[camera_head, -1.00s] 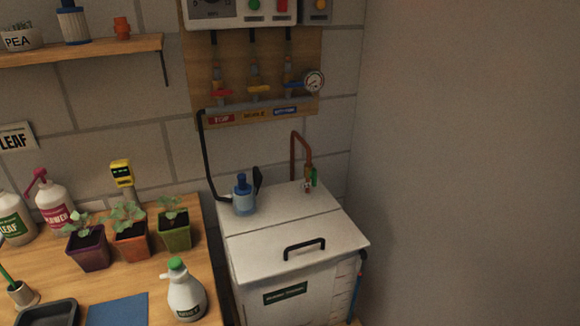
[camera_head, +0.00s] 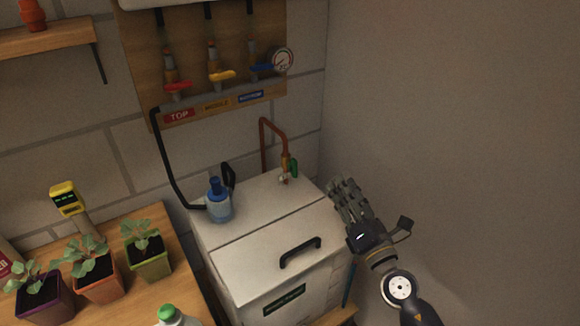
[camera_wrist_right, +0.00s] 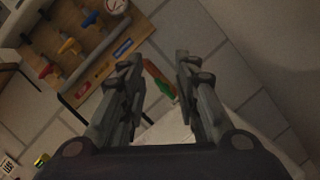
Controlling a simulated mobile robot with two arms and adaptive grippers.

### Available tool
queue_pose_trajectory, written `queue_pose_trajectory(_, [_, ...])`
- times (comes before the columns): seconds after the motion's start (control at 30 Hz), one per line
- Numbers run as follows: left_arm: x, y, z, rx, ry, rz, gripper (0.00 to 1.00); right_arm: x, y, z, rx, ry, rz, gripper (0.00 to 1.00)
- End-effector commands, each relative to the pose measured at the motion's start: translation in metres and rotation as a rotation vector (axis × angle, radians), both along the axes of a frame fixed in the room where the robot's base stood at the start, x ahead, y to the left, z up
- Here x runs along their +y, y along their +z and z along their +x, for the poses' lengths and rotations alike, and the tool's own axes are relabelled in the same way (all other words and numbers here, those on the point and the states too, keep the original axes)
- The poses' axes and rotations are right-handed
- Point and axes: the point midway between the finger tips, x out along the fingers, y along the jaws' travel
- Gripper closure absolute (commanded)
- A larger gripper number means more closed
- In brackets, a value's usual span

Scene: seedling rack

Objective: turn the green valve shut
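The green valve (camera_head: 293,168) is a small green handle on the copper pipe (camera_head: 264,140) at the back right of the white tank lid. It also shows in the right wrist view (camera_wrist_right: 164,85), between and beyond the two fingers. My right gripper (camera_head: 342,190) is in front and to the right of the valve, above the tank's right edge, apart from it. In the right wrist view its two fingers (camera_wrist_right: 157,68) stand well apart with nothing between them. My left gripper is not in view.
The white tank (camera_head: 255,225) has a black handle (camera_head: 300,252) and a blue pump bottle (camera_head: 218,202) on its lid. Red, yellow and blue valves hang on the wall board (camera_head: 160,112). Potted seedlings stand on the wooden table (camera_head: 125,217) at left. The right wall is bare.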

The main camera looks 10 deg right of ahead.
Motion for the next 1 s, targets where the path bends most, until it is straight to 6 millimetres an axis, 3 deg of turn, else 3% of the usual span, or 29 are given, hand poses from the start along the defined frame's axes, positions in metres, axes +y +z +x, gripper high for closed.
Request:
queue_pose_trajectory(0.1, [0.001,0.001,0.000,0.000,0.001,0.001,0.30,0.020,-0.005,0.013,-0.012,0.067,-0.319,0.71])
queue_pose_trajectory(0.33, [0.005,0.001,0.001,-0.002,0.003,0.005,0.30,0.029,-0.028,0.025,0.012,0.123,-0.678,0.71])
queue_pose_trajectory(0.57, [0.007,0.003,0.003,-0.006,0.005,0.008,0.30,0.032,-0.033,0.037,0.020,0.129,-0.738,0.71])
queue_pose_trajectory(1.0, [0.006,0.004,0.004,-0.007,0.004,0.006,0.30,0.061,-0.032,0.105,0.019,0.129,-0.734,0.71])
